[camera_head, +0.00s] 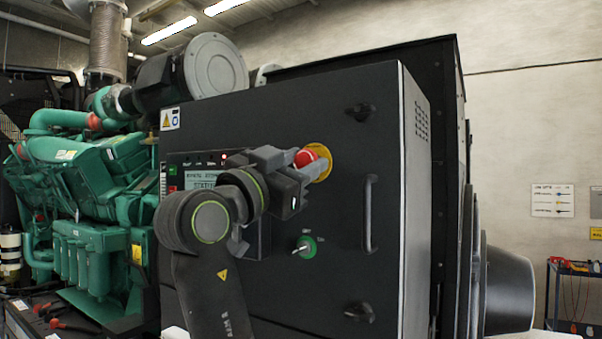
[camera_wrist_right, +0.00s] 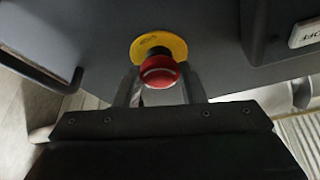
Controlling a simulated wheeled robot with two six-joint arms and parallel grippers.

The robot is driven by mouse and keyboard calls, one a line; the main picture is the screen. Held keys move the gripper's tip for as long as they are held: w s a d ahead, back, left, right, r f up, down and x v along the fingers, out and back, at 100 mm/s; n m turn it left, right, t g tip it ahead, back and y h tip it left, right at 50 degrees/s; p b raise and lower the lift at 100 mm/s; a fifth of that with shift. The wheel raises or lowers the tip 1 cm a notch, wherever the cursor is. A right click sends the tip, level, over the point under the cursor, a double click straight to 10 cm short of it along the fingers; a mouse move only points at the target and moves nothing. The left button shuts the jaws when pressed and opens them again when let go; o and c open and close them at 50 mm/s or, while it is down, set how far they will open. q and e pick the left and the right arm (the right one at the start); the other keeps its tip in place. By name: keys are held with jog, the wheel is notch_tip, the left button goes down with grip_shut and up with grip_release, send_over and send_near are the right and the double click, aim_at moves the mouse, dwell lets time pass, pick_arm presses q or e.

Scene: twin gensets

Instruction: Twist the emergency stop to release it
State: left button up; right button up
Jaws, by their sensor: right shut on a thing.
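The emergency stop is a red mushroom button (camera_head: 306,157) on a yellow round plate (camera_head: 324,165), on the front of a dark control cabinet. My right gripper (camera_head: 302,160) is at the button, its fingers shut on the red head. In the right wrist view the red button (camera_wrist_right: 159,71) sits between the two fingers (camera_wrist_right: 160,88), with the yellow plate (camera_wrist_right: 150,45) behind it. The gripper hides part of the button in the head view. My left gripper is not in view.
A green key switch (camera_head: 306,247) sits below the button, and a vertical door handle (camera_head: 370,213) is to its right. A display panel (camera_head: 201,180) is to the left, partly behind my right arm. A green engine (camera_head: 85,190) stands at the left.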

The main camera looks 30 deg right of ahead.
jog(key=m+g, duration=0.1)
jog(key=m, duration=0.2)
jog(key=shift+s+a+g+b, duration=0.1)
jog(key=shift+a+g+b, duration=0.05)
jog(key=shift+g+b, duration=0.15)
jog(key=shift+r+m+g, duration=0.1)
jog(key=shift+m+g, duration=0.3)
jog(key=shift+m, duration=0.5)
jog(key=o, duration=0.7)
jog(key=shift+o, duration=1.4)
jog(key=shift+d, duration=0.2)
